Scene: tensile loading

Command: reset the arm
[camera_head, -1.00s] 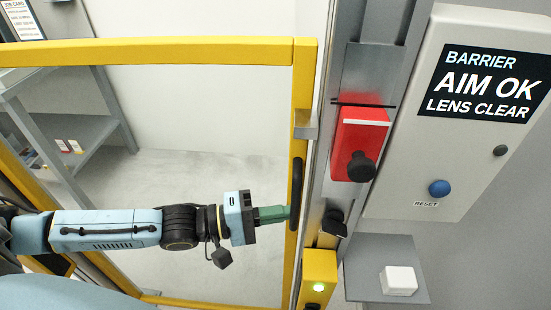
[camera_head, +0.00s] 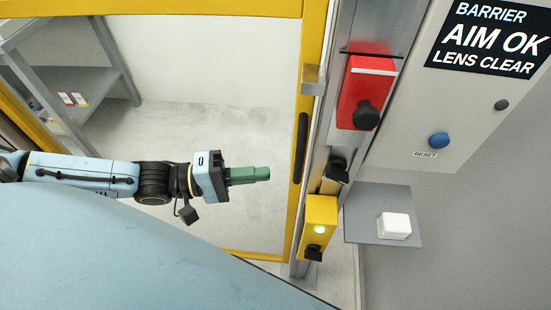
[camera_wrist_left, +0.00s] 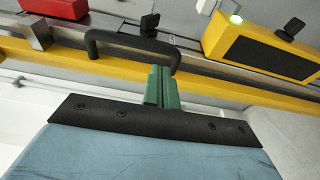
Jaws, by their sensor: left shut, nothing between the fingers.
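My left arm comes in from the left in the head view, and my left gripper (camera_head: 268,174) has green fingers closed together with nothing between them. It points right at the yellow door frame, with a gap between the fingertips and the black door handle (camera_head: 300,148). In the left wrist view the green fingers (camera_wrist_left: 162,72) are together in front of the black handle (camera_wrist_left: 132,42), which arches behind them. My right gripper is in neither view.
A red switch box (camera_head: 362,95) with a black knob sits on the metal post. Below it is a yellow box (camera_head: 318,215) with a lit green lamp. A grey panel has a blue reset button (camera_head: 438,140). A small shelf (camera_head: 370,222) bears a white block (camera_head: 394,226).

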